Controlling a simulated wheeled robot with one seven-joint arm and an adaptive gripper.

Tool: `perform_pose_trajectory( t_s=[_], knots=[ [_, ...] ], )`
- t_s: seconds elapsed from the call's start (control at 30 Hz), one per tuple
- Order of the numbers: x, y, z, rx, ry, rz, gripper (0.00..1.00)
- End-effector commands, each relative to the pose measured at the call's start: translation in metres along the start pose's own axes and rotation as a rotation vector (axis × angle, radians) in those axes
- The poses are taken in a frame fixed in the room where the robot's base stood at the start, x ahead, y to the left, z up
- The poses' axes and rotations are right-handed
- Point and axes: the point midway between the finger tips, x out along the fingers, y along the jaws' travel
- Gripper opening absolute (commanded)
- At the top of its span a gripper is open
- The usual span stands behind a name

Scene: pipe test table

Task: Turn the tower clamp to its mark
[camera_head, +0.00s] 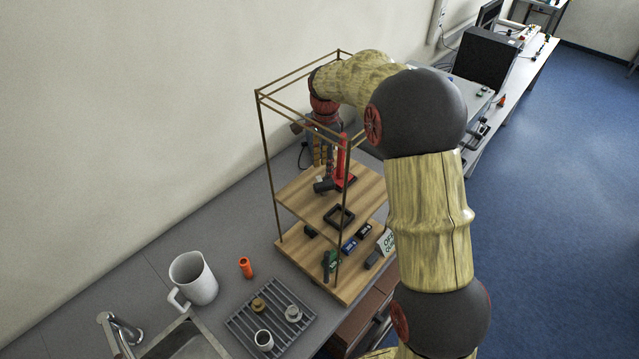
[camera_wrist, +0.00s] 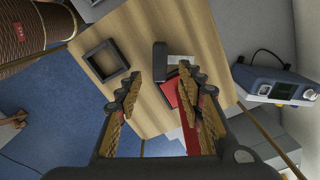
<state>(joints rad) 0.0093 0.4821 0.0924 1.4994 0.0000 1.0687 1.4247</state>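A red upright post (camera_head: 342,158) stands on the upper wooden shelf of a brass-framed rack; a dark cylindrical arm (camera_head: 324,185) shows at its foot. I take these as the tower clamp; no mark can be made out. In the wrist view, a black arm (camera_wrist: 160,56) lies just beyond my fingertips, and the red part (camera_wrist: 188,112) is partly hidden behind the right finger. My gripper (camera_wrist: 161,76) is open, with nothing seen held between its fingers. In the head view, my gripper (camera_head: 324,152) hangs inside the rack, beside the red post.
The rack's thin brass posts (camera_head: 268,160) surround my wrist. A black square frame (camera_head: 339,217) lies on the upper shelf (camera_head: 300,197). Small items crowd the lower shelf (camera_head: 297,250). A white jug (camera_head: 194,279), an orange cylinder (camera_head: 245,267) and a slotted rack (camera_head: 270,318) stand on the counter.

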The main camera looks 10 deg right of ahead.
Motion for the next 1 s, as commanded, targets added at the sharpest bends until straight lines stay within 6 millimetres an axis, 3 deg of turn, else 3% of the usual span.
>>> perform_pose_trajectory(
  t_s=[0.23,0.7,1.0],
  knots=[
    [0.011,0.000,0.000,0.064,0.000,0.002,0.38],
    [0.072,0.000,0.000,0.062,0.000,0.001,0.38],
    [0.078,0.000,0.000,0.061,0.000,-0.001,0.38]
  ],
)
